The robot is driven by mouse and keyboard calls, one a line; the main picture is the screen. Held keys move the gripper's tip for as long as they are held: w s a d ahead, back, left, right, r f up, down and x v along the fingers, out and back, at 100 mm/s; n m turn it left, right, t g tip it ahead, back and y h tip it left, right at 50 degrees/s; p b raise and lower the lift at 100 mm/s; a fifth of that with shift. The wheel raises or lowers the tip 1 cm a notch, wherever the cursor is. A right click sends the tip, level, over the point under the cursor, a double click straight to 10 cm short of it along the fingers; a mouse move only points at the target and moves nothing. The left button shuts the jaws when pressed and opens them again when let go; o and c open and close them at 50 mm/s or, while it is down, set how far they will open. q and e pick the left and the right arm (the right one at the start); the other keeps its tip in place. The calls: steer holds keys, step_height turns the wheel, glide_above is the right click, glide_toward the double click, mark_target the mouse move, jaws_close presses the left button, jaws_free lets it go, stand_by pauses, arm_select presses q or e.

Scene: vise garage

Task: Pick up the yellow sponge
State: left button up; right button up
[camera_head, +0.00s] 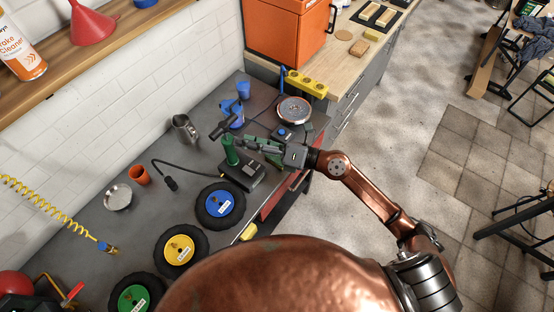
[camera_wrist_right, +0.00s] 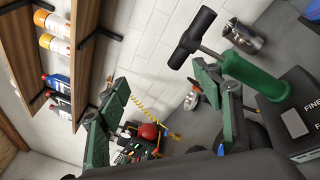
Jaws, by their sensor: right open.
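A small yellow block (camera_head: 249,232) that looks like a sponge lies at the front edge of the grey bench in the head view, partly hidden by my copper body. A paler yellow block (camera_head: 373,35) lies on the wooden counter at the top; I cannot tell which is the sponge. My right gripper (camera_head: 258,146) is over the bench, apart from both blocks, beside the green pump (camera_head: 231,152). In the right wrist view its green fingers (camera_wrist_right: 165,88) are spread and empty, with the green pump (camera_wrist_right: 252,73) close by. No yellow block shows there. My left gripper is not in view.
A black box (camera_head: 242,173) sits by the pump. Wheels with blue (camera_head: 220,203), yellow (camera_head: 180,250) and green (camera_head: 133,298) hubs lie along the bench. A yellow level (camera_head: 307,83) and a round tin (camera_head: 293,110) are near the orange box (camera_head: 286,32).

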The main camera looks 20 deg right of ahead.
step_height(320, 180, down, 9)
steer(key=n+g+h, duration=0.3)
steer(key=n+g, duration=0.1)
steer(key=n+g+h, duration=0.1)
steer(key=n+h, duration=0.1)
steer(key=h, duration=0.6)
glide_toward(278, 156)
steer(key=x, duration=0.2)
steer(key=shift+w+a+f, duration=0.1)
steer(key=shift+w+f, duration=0.1)
steer(key=shift+w, duration=0.05)
steer(key=shift+w+f+h, duration=0.15)
steer(key=shift+f+h, duration=0.15)
steer(key=shift+f, duration=0.05)
steer(key=x, duration=0.6)
steer(key=shift+a, duration=0.45)
steer(key=shift+f, duration=0.4)
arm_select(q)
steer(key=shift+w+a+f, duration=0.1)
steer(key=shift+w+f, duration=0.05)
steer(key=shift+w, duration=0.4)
arm_select(e)
steer(key=shift+a, duration=0.1)
steer(key=c, duration=0.8)
